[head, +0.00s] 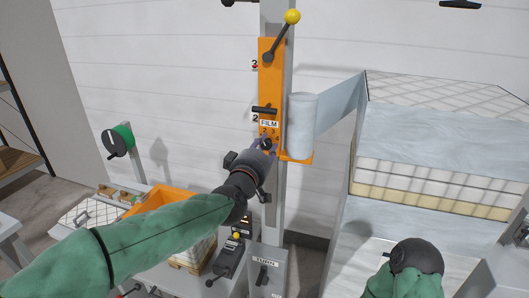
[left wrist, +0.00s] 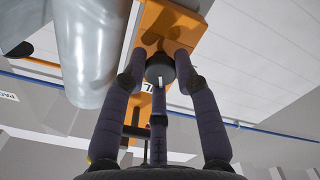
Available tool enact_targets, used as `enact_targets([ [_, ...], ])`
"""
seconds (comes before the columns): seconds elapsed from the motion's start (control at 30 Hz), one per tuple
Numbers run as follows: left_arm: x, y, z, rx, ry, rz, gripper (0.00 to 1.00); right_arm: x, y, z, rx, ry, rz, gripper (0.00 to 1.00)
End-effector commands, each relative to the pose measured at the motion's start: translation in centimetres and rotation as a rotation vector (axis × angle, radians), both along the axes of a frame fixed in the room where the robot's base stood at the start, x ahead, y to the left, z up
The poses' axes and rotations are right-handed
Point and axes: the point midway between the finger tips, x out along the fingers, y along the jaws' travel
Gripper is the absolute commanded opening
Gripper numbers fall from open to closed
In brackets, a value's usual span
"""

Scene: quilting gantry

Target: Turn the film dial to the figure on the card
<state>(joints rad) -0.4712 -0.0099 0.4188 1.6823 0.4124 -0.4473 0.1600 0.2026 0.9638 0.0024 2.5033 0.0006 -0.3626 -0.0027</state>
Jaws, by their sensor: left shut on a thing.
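The film dial (head: 266,144) is a small dark knob on the lower part of an orange panel (head: 271,85), just under a white FILM label (head: 269,124). Small figures show around it, too small to read surely. My left gripper (head: 268,146) is shut on the dial. In the left wrist view the dial (left wrist: 160,68) has a pale mark on its face, and the gripper's dark fingers (left wrist: 159,80) close around it. I cannot make out the card with the figure. Of my right arm only a dark joint and green sleeve show, at lower right; its gripper is out of view.
A film roll (head: 301,125) stands right beside the dial, its film running to a wrapped stack (head: 440,135). A yellow-knobbed lever (head: 291,17) is above.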

Motion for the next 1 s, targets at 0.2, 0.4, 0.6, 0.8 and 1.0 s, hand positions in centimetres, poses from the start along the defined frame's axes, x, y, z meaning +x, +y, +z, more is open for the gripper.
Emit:
enact_targets([
  [0.2, -0.04, -0.22, -0.46, -0.018, 0.015, -0.004, 0.00, 0.01, -0.01, -0.26, 0.000, 0.000, 0.000, 0.40],
  [0.4, -0.04, -0.23, -0.44, -0.018, 0.015, -0.004, 0.00, 0.00, 0.00, -0.24, 0.000, 0.000, 0.000, 0.40],
  [0.6, -0.04, -0.23, -0.44, -0.017, 0.015, -0.004, 0.53, 0.00, 0.00, -0.24, 0.000, 0.000, 0.000, 0.40],
  [0.8, -0.02, -0.14, -0.22, -0.018, 0.011, -0.002, 0.54, 0.00, 0.00, -0.24, 0.000, 0.000, 0.000, 0.40],
  [1.0, -0.23, -0.01, -0.11, -0.019, 0.009, -0.002, 0.54, 0.01, 0.00, -0.24, 0.000, 0.000, 0.000, 0.40],
])
